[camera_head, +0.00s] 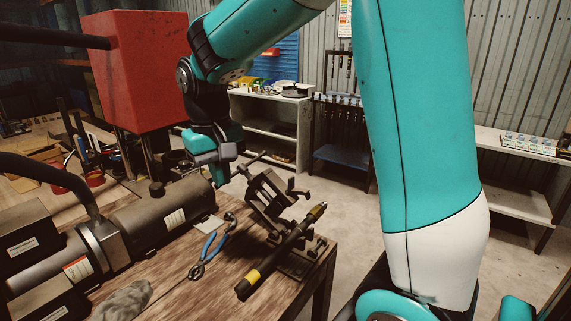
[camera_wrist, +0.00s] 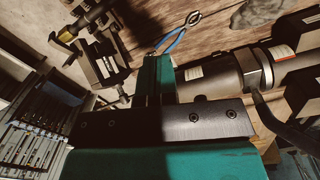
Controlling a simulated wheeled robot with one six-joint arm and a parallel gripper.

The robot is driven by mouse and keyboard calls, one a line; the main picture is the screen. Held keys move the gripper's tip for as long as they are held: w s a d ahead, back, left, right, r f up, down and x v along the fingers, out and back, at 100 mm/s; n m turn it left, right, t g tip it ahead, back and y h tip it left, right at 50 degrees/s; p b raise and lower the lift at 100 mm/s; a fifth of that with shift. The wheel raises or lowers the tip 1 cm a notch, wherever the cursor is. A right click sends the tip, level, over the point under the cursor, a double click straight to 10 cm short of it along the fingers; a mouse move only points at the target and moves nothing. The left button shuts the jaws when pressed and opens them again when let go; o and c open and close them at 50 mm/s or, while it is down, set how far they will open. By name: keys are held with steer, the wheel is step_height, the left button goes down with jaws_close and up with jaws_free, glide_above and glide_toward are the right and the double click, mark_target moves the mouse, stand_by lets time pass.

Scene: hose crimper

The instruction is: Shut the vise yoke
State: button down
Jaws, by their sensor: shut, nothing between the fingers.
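The dark metal vise (camera_head: 272,200) stands near the far right corner of the wooden table. Its yoke (camera_head: 266,190) looks tilted up and leaning, with a screw handle at its upper left end. A dark bar with yellow bands (camera_head: 282,250) lies across the vise base. My gripper (camera_head: 219,177) is shut and empty, pointing down just left of the yoke's handle, apparently apart from it. In the wrist view the vise (camera_wrist: 103,62) is left of my shut teal fingers (camera_wrist: 158,72). Exact depth between fingertips and handle is hard to tell.
Blue-handled pliers (camera_head: 210,247) lie on the table (camera_head: 190,285) left of the bar. A large dark cylindrical machine (camera_head: 150,222) fills the table's left side. A grey cloth or glove (camera_head: 124,300) lies in front. A red box (camera_head: 135,70) stands behind.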

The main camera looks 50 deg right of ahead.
steer(key=w+d+r+m+g+h+p, duration=0.1)
steer(key=w+d+m, duration=0.25)
steer(key=d, duration=0.25)
steer(key=w+d+m+g+p, duration=0.1)
steer(key=w+d+m, duration=0.25)
steer(key=d, duration=0.25)
steer(key=m+g+y+p, duration=0.1)
steer(key=m+g+p, duration=0.1)
steer(key=m, duration=0.5)
glide_toward(285, 185)
step_height(285, 185, up, 3)
steer(key=shift+s+d+f+m+b, duration=0.1)
steer(key=shift+d+m+b, duration=0.05)
steer(key=shift+m+b, duration=0.2)
steer(key=b+x, duration=0.3)
steer(key=x, duration=0.5)
steer(key=shift+s+f, duration=0.15)
steer(key=shift+f, duration=0.05)
steer(key=shift+s+f, duration=0.15)
steer(key=shift+f, duration=0.3)
steer(key=shift+f, duration=0.1)
